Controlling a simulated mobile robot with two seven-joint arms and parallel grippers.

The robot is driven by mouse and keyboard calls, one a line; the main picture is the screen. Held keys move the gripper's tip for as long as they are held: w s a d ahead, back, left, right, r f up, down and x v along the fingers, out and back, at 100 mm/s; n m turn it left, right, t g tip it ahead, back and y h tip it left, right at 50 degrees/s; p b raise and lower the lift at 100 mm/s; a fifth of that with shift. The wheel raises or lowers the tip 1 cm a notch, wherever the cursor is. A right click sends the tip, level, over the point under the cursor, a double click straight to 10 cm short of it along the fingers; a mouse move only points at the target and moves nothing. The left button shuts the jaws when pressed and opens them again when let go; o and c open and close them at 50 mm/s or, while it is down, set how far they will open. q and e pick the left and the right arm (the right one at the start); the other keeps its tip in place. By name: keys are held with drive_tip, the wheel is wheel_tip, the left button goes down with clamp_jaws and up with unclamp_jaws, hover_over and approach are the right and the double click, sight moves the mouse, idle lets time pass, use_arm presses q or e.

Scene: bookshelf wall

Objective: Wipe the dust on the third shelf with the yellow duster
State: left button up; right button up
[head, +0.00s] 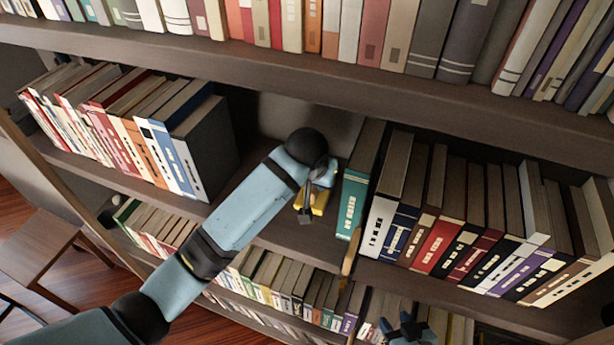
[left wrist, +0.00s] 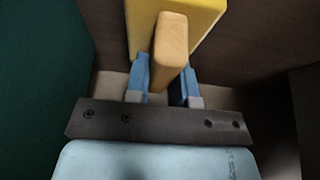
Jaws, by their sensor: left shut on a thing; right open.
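The yellow duster (head: 319,203) is in the gap between books on the middle visible shelf (head: 308,240), partly hidden by my left arm. In the left wrist view its yellow body (left wrist: 205,22) and tan handle (left wrist: 170,50) show. My left gripper (head: 311,193) is shut on the handle, with a blue finger on each side of it (left wrist: 160,78). I cannot tell whether the duster touches the shelf. No dust can be made out on the bare boards. My right gripper (head: 407,328) is open and empty, low in front of the lower books.
A teal book (head: 352,200) stands close right of the duster, at the end of a long book row. A dark grey book (head: 207,150) ends the row left of the gap. More books fill the shelves above and below. A wooden stool (head: 38,250) stands at the left.

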sight(329, 196)
use_arm(q)
drive_tip(key=shift+s+d+f, duration=0.1)
drive_tip(key=shift+s+d, duration=0.25)
drive_tip(key=shift+d, duration=0.4)
drive_tip(key=shift+s+d, duration=0.3)
drive_tip(key=shift+d, duration=0.4)
wheel_tip(329, 196, up, 6)
drive_tip(key=shift+d, duration=0.2)
drive_tip(key=shift+r, duration=0.25)
wheel_tip(329, 196, up, 3)
drive_tip(key=shift+f, duration=0.15)
drive_tip(key=shift+a, duration=0.1)
idle(0.3)
